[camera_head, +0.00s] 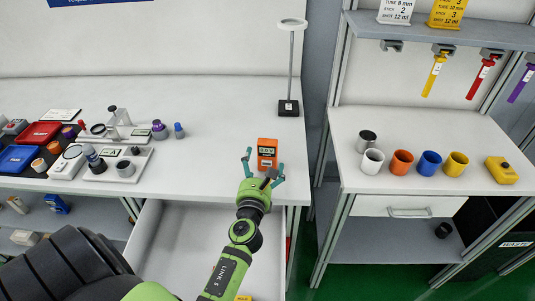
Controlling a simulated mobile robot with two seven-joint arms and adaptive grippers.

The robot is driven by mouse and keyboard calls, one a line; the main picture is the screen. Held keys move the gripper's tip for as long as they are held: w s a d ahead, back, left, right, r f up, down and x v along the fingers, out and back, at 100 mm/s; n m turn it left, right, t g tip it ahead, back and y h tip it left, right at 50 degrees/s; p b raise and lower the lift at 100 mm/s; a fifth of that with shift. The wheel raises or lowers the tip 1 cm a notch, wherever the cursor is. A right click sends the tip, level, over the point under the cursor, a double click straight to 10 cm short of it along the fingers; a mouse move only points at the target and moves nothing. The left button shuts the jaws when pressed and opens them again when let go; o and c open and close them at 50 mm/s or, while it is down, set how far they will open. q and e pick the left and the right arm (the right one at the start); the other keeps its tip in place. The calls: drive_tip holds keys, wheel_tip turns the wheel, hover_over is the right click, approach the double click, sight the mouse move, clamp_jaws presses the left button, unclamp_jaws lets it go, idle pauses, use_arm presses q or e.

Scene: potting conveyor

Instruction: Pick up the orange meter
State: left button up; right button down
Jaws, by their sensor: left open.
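The orange meter (267,148), a small upright box with a dark display on its front, stands on the white bench near its front right edge. My left gripper (264,168) is open, with one teal finger to the left of the meter and the other to its right. The gripper's palm lies just in front of the meter and hides its lower part. I cannot tell whether the fingers touch it. My right gripper is not in view.
A ring stand (289,107) stands behind the meter. Trays and instruments, including a red tray (38,134), crowd the bench's left. An open drawer (165,250) lies below. The right bench holds several cups and a yellow device (501,170).

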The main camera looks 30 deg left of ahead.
sight(263, 156)
use_arm(q)
drive_tip(key=shift+r+x, duration=0.2)
drive_tip(key=shift+x, duration=0.8)
drive_tip(key=x, duration=0.2)
drive_tip(key=shift+w+f, duration=0.15)
drive_tip(key=shift+w, duration=0.15)
drive_tip(key=shift+w+a, duration=0.2)
drive_tip(key=shift+w, duration=0.1)
drive_tip(key=c, duration=1.2)
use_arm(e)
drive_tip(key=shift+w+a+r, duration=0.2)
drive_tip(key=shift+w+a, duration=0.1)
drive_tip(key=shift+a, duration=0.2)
